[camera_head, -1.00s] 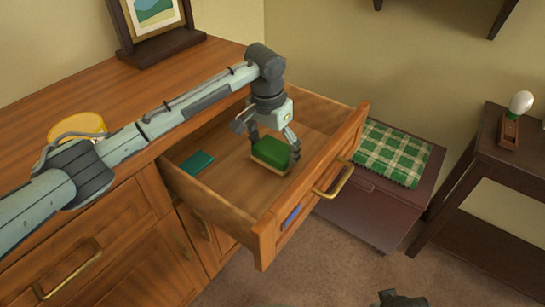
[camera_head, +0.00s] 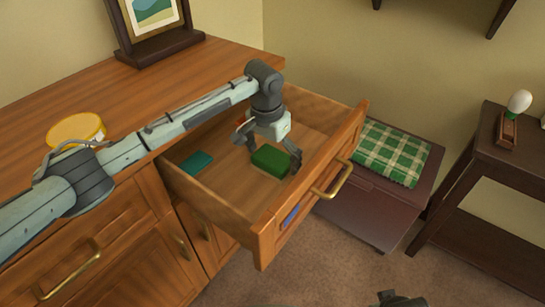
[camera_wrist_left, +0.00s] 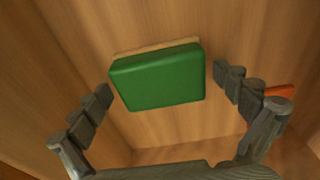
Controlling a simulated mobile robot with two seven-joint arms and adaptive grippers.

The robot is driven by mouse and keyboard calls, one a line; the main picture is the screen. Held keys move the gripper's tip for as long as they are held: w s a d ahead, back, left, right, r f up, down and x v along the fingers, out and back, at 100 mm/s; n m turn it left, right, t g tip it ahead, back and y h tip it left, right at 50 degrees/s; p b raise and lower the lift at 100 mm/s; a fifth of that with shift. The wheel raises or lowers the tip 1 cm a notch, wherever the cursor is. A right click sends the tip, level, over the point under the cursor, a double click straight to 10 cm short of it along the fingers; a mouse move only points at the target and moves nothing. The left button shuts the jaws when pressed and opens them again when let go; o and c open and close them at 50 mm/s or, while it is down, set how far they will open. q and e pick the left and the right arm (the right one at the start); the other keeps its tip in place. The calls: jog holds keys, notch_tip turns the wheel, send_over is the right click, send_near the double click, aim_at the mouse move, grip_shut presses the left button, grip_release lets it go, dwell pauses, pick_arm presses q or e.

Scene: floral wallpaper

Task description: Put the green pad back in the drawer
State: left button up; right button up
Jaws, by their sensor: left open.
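The green pad (camera_head: 270,161), a green block with a tan layer along one side, lies in the open drawer (camera_head: 225,190) near its front panel. My left gripper (camera_head: 268,147) is open above the pad, with one finger on each side of it. In the left wrist view, the pad (camera_wrist_left: 158,80) sits between the spread fingers, with visible gaps to both. A dark part, seemingly my right gripper (camera_head: 400,299), shows at the bottom edge of the head view; its jaws cannot be made out.
A flat teal item (camera_head: 197,163) lies in the drawer's left part. A yellow round container (camera_head: 76,129) and a picture frame (camera_head: 160,38) stand on the dresser top. A chest with a green checked cloth (camera_head: 392,152) stands right of the drawer, near a dark side table (camera_head: 500,175).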

aim_at(269, 161)
pick_arm(q)
jog(key=shift+r, duration=0.1)
jog(key=shift+r, duration=0.35)
notch_tip(269, 161, up, 11)
jog(key=s, duration=0.1)
jog(key=shift+a+r, duration=0.2)
jog(key=shift+a, duration=0.2)
pick_arm(e)
jog(key=shift+w+f, duration=0.15)
jog(key=shift+f, duration=0.1)
pick_arm(q)
jog(key=shift+s, duration=0.1)
pick_arm(e)
jog(key=shift+c, duration=0.4)
